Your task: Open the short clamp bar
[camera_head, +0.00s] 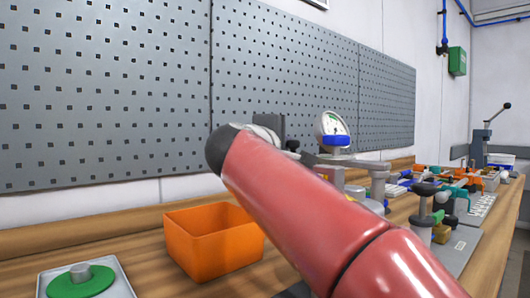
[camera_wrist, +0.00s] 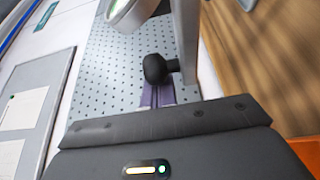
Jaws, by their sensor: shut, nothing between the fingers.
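My gripper is mostly hidden behind my red arm in the head view. In the wrist view its dark body fills the bottom, and two narrow purplish fingers (camera_wrist: 157,94) lie together, shut and empty. A black round knob (camera_wrist: 155,68) stands just at their tips; whether they touch cannot be told. A grey metal bar (camera_wrist: 187,40) runs beside the knob. The head view shows a black knob (camera_head: 292,146) beside the grey clamp fixture (camera_head: 328,158), close to the end of my arm. I cannot tell which part is the short clamp bar; my arm covers much of the fixture.
A dial gauge (camera_head: 333,128) stands on the fixture. An orange bin (camera_head: 208,250) and a tray with a green disc (camera_head: 82,282) sit at left on the wooden bench. Other clamps (camera_head: 430,205) crowd the right. A perforated panel (camera_head: 110,90) stands behind.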

